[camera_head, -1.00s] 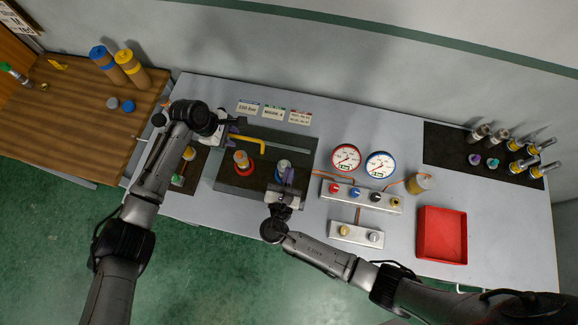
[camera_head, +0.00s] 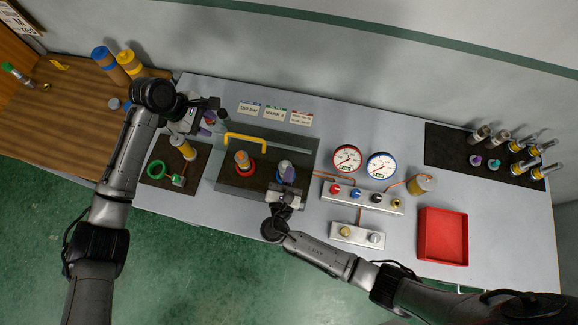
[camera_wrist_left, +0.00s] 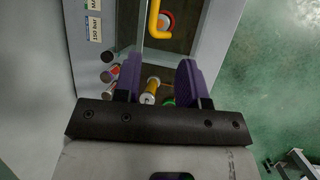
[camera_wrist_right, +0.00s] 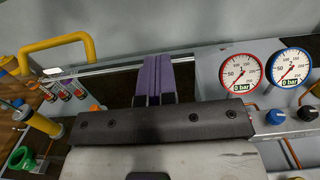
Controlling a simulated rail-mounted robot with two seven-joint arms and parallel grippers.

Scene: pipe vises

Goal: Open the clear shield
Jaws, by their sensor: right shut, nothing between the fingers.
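The clear shield (camera_head: 292,140) is a see-through pane over the dark recess in the middle of the bench; how far it is tilted is hard to tell. Its yellow handle (camera_head: 245,139) runs along the upper left part and also shows in the left wrist view (camera_wrist_left: 154,22) and right wrist view (camera_wrist_right: 58,44). My left gripper (camera_head: 209,112) is open and empty, left of and behind the handle, apart from it. Its purple fingers are spread in the left wrist view (camera_wrist_left: 157,78). My right gripper (camera_head: 289,178) is shut and empty at the recess's right front, beside a grey-topped fitting (camera_head: 284,165).
An orange cylinder stands in a red ring (camera_head: 244,168) in the recess. A dark mat (camera_head: 155,183) on the left holds a yellow-banded cylinder (camera_head: 183,147) and a green ring (camera_head: 156,169). Two gauges (camera_head: 346,158), a knob panel (camera_head: 362,196) and a red tray (camera_head: 443,236) are on the right.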

